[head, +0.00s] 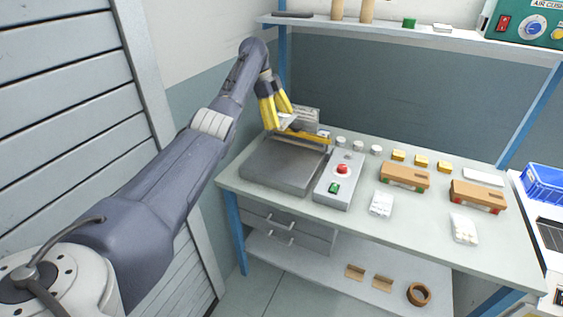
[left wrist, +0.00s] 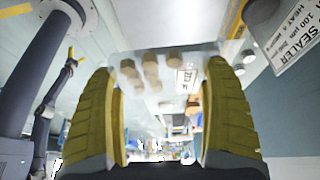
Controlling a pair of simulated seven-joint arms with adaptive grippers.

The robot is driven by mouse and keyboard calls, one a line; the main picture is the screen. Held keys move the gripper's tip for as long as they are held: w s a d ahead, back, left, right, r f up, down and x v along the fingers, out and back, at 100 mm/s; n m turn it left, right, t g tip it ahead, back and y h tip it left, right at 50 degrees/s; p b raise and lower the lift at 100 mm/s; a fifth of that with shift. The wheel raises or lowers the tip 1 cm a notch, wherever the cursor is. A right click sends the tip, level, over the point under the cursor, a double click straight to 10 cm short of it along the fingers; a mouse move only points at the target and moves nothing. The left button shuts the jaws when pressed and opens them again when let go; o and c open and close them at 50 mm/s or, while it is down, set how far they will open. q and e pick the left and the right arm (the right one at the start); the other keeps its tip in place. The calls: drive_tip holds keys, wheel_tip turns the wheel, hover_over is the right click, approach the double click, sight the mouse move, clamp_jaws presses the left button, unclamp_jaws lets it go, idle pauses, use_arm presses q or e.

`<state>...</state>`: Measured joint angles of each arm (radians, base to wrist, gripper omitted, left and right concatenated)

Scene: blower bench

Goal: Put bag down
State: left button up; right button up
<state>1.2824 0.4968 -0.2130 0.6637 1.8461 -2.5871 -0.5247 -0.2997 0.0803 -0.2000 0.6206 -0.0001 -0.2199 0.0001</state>
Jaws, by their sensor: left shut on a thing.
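My left gripper (head: 284,117) is over the back of the grey flat plate of the sealer (head: 275,165), near its yellow bar (head: 302,136). It is shut on a clear bag (left wrist: 200,62), which shows between the yellow fingers in the left wrist view with several brown pieces inside. In the head view only a pale bit of the bag (head: 288,121) shows by the fingertips. I cannot tell if the bag touches the plate. My right gripper (left wrist: 71,55) seems to show small at the left of the left wrist view; its fingers are unclear.
A control box (head: 339,180) with red and green buttons stands right of the plate. Two filled bags (head: 381,203) (head: 464,229) and two brown cartons (head: 404,178) (head: 478,196) lie on the bench. A sign (head: 305,117) stands behind the sealer. A shelf (head: 420,39) runs above.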

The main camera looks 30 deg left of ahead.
sight(282, 165)
use_arm(q)
wheel_tip(282, 165, down, 18)
drive_tip(key=shift+f, duration=0.2)
idle(0.5)
drive_tip(key=shift+f, duration=0.15)
drive_tip(key=o, duration=1.1)
drive_tip(key=v, duration=1.2)
